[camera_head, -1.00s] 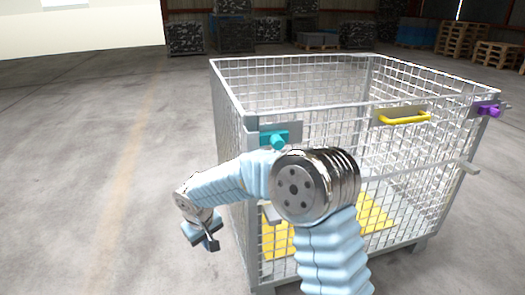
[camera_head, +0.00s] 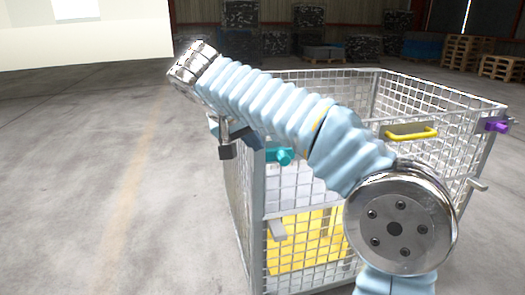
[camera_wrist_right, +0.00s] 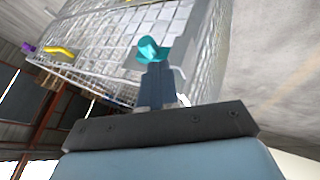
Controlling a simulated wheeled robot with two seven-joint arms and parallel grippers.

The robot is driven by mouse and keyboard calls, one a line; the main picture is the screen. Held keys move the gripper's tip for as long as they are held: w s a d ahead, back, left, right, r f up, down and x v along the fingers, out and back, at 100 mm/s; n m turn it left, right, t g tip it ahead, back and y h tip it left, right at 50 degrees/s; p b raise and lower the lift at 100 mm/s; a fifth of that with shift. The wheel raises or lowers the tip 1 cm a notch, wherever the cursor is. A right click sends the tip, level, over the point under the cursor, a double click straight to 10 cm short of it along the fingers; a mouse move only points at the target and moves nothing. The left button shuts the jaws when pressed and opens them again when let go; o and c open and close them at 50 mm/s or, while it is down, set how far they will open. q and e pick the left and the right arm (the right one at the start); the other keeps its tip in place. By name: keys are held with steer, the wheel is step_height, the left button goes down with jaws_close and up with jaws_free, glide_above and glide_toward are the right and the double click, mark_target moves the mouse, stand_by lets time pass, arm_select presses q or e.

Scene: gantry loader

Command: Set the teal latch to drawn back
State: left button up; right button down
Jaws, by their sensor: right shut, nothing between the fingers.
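The teal latch (camera_head: 282,155) sits on the upper left front corner of the wire mesh cage (camera_head: 258,215). Its knob sticks out at the front, and my right arm hides part of the plate around it. My right gripper (camera_head: 225,151) hangs at the cage's left corner, left of the latch in the head view. In the right wrist view the fingers (camera_wrist_right: 157,68) are together and empty. The teal latch (camera_wrist_right: 151,48) shows just past their tips; I cannot tell whether they touch. My left gripper is not in view.
Yellow material (camera_head: 300,240) lies inside the cage. Wooden pallets (camera_head: 500,67) stand far back right. The floor left of the cage is clear.

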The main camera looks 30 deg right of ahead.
mark_target(285, 159)
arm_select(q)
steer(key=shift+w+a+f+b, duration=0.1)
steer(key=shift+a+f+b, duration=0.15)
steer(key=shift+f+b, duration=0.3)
arm_select(e)
steer(key=x, duration=0.9)
steer(key=shift+f, duration=0.1)
steer(key=d, duration=0.3)
steer(key=shift+s+d, duration=0.2)
steer(key=shift+s, duration=0.2)
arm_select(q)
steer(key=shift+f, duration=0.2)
